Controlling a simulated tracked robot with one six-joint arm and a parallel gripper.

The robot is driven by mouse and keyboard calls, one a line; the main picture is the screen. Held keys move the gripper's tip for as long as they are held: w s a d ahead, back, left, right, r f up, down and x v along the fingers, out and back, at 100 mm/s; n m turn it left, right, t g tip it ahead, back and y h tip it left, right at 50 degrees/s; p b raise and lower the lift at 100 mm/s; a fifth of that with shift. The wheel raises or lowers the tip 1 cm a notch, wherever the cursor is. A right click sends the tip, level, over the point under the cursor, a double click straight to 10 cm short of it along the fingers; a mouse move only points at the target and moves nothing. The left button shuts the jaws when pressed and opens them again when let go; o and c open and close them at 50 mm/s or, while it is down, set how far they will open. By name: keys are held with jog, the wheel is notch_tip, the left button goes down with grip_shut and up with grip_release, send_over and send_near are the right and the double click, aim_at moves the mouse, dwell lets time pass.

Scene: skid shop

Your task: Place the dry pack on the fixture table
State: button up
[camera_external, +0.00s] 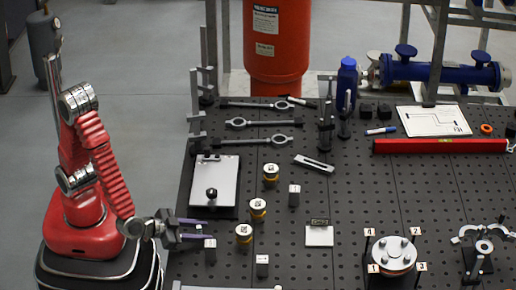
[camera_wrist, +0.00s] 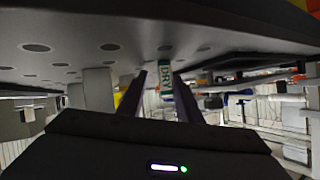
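The fixture table (camera_external: 370,185) is a dark perforated top filling the right of the outside view. My gripper (camera_external: 206,229) is low over its left edge, pointing right, with its two fingers apart and nothing between them. In the wrist view, the table's holed surface is along the top and both fingers reach forward. A narrow pack with a green and white label reading DRY (camera_wrist: 165,80) shows beyond the gap between the fingertips. In the outside view, the dry pack seems to be the small dark and greenish item (camera_external: 319,222) at a white square; it is too small to be sure.
Yellow-banded cylinders (camera_external: 258,209) and small grey blocks (camera_external: 210,249) stand near my gripper. A round flanged part (camera_external: 394,256) with numbered tags is at the front right. A red level (camera_external: 440,146) lies farther back.

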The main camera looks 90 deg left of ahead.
jog(key=v, duration=1.3)
jog(key=shift+s, duration=0.45)
dwell(0.3)
jog(key=s+a+r+g, duration=0.25)
jog(key=a+g, duration=0.45)
jog(key=a, duration=0.9)
jog(key=s+a+r+m+t+h, duration=0.1)
jog(key=s+a+r+m+h, duration=0.1)
jog(key=s+a+r+h, duration=0.1)
notch_tip(320, 180, up, 4)
jog(key=a+h, duration=0.1)
jog(key=h, duration=0.1)
jog(key=shift+s+a+f+h, duration=0.2)
jog(key=shift+f+h, duration=0.05)
jog(key=shift+h, duration=0.15)
jog(key=shift+o, duration=0.5)
